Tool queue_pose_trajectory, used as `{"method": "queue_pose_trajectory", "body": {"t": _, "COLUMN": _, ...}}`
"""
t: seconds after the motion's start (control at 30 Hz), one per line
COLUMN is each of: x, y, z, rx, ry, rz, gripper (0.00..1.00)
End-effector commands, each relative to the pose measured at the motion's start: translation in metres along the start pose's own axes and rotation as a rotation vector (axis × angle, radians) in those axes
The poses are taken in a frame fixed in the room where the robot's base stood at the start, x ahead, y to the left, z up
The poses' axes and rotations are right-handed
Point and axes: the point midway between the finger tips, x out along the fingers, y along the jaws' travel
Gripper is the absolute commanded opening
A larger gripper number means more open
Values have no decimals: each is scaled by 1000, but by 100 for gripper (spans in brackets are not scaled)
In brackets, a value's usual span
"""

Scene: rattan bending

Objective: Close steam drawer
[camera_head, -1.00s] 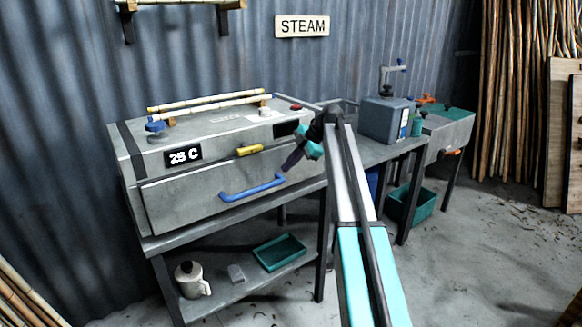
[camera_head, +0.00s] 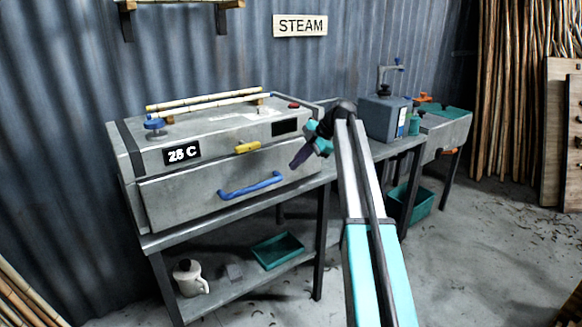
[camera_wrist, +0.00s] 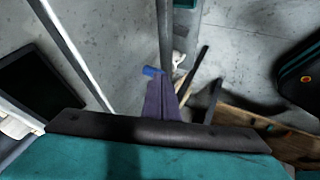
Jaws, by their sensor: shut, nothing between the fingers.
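The steam drawer (camera_head: 203,198) is the wide grey front panel in the lower part of the metal steam box. It sits close against the box; I cannot tell whether a small gap is left. Its blue bar handle (camera_head: 250,186) runs along the middle of the panel. My gripper (camera_head: 294,164) is shut and empty, its purple fingers pointing down and left, just right of the handle and apart from it in the head view. In the wrist view the shut fingers (camera_wrist: 161,98) point away from me, with a blue piece at their tip, probably the handle's end.
A yellow handle (camera_head: 248,147) and a 25 C display (camera_head: 182,153) are on the box front above the drawer. Bamboo poles (camera_head: 205,101) lie on top. A grey machine (camera_head: 384,118) stands right of my arm. A green tray (camera_head: 278,250) is on the shelf below.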

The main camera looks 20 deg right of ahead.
Motion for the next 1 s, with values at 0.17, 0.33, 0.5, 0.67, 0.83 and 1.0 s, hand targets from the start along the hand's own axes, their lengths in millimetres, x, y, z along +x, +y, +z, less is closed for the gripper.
{"method": "queue_pose_trajectory", "body": {"t": 0.17, "x": -29, "y": 0, "z": 1, "rx": 1, "ry": 0, "rz": -1, "gripper": 0}}
{"method": "queue_pose_trajectory", "body": {"t": 0.33, "x": -54, "y": -1, "z": 1, "rx": 1, "ry": 0, "rz": -1, "gripper": 0}}
{"method": "queue_pose_trajectory", "body": {"t": 0.5, "x": -70, "y": -1, "z": 0, "rx": 1, "ry": 0, "rz": -1, "gripper": 0}}
{"method": "queue_pose_trajectory", "body": {"t": 0.67, "x": -76, "y": -1, "z": 0, "rx": 1, "ry": 1, "rz": -3, "gripper": 0}}
{"method": "queue_pose_trajectory", "body": {"t": 0.83, "x": -76, "y": -2, "z": 0, "rx": 1, "ry": 1, "rz": -3, "gripper": 0}}
{"method": "queue_pose_trajectory", "body": {"t": 1.0, "x": -76, "y": -2, "z": 0, "rx": 1, "ry": 0, "rz": -3, "gripper": 0}}
